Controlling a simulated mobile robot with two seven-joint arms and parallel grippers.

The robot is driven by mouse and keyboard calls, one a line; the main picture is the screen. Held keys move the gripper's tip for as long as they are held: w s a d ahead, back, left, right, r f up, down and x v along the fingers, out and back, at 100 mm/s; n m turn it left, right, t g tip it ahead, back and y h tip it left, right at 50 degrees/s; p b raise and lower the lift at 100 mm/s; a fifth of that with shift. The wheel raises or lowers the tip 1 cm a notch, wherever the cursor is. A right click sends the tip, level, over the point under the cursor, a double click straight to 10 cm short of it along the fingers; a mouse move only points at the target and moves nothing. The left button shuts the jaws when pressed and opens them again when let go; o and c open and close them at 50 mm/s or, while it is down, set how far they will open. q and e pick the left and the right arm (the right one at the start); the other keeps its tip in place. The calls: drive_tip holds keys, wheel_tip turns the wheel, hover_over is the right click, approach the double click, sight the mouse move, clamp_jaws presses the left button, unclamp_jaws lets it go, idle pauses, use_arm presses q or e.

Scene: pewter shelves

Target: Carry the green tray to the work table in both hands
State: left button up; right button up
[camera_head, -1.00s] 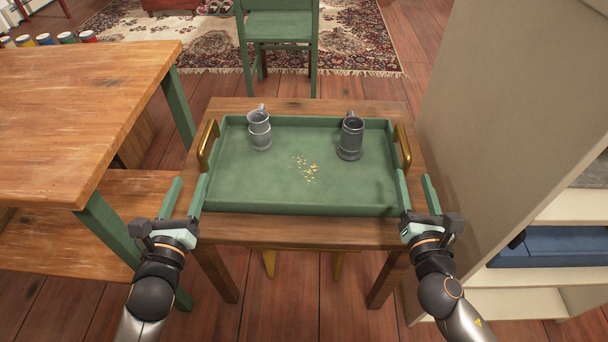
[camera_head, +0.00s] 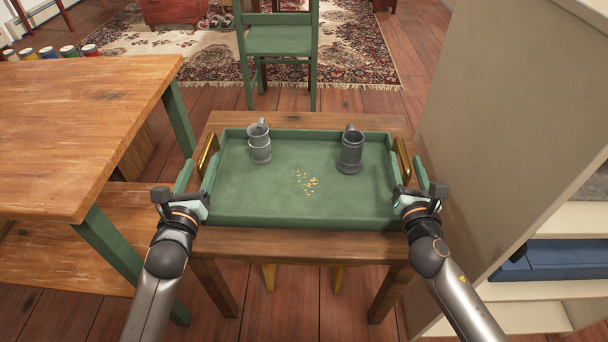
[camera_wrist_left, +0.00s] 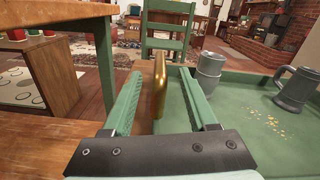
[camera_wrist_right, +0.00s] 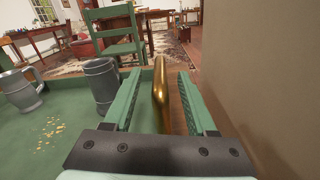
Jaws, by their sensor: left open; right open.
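The green tray (camera_head: 270,205) lies on a small wooden table, with a brass handle at each end. Two pewter mugs stand on it, the left mug (camera_head: 259,143) and the right mug (camera_head: 350,150), with gold crumbs (camera_head: 306,183) between them. My left gripper (camera_head: 194,176) is open at the left brass handle (camera_head: 207,153); in the left wrist view that handle (camera_wrist_left: 160,84) stands between the spread fingers. My right gripper (camera_head: 410,176) is open at the right brass handle (camera_head: 402,158); in the right wrist view that handle (camera_wrist_right: 161,92) stands between the fingers. Neither gripper is closed on a handle.
A larger wooden table (camera_head: 90,105) with green legs stands close on the left. A pale shelf unit (camera_head: 510,130) rises close on the right, with a blue item (camera_head: 565,257) on a shelf. A green chair (camera_head: 279,45) stands behind the small table.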

sight(398, 136)
use_arm(q)
drive_tip(key=shift+w+d, duration=0.15)
drive_tip(key=shift+w, duration=1.8)
use_arm(e)
drive_tip(key=shift+w+d, duration=0.1)
drive_tip(key=shift+w, duration=1.85)
use_arm(q)
clamp_jaws()
use_arm(e)
clamp_jaws()
use_arm(q)
drive_tip(key=shift+d, duration=0.1)
drive_tip(key=shift+r, duration=0.4)
use_arm(e)
drive_tip(key=shift+r, duration=0.35)
